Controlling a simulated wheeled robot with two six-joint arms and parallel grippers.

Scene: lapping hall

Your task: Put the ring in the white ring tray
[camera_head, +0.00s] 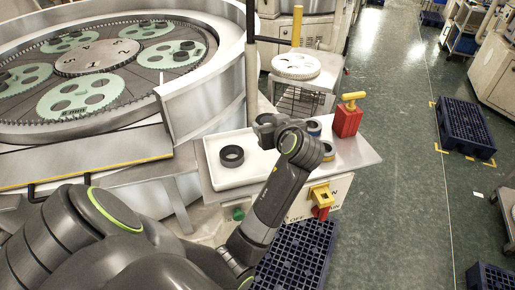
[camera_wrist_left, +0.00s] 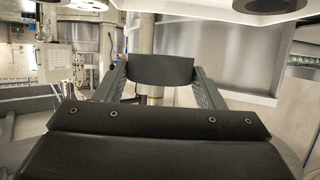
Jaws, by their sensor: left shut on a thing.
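The white ring tray (camera_head: 226,180) lies on the side table beside the large round machine. A dark ring (camera_head: 231,155) lies in its left part. My left gripper (camera_head: 264,124) is over the tray's far right part, partly hidden by my own wrist. In the left wrist view its two fingers are shut on a dark ring (camera_wrist_left: 160,70), whose curved outer side shows between the fingertips. The tray's pale edge and parts of dark rings show at the top of that view. I cannot tell the gap between the held ring and the tray. My right gripper is not in view.
A red can with a yellow top (camera_head: 348,116) stands at the table's right. A yellow-and-red switch (camera_head: 320,195) is on the table's front. A dark blue pallet (camera_head: 298,255) lies below.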

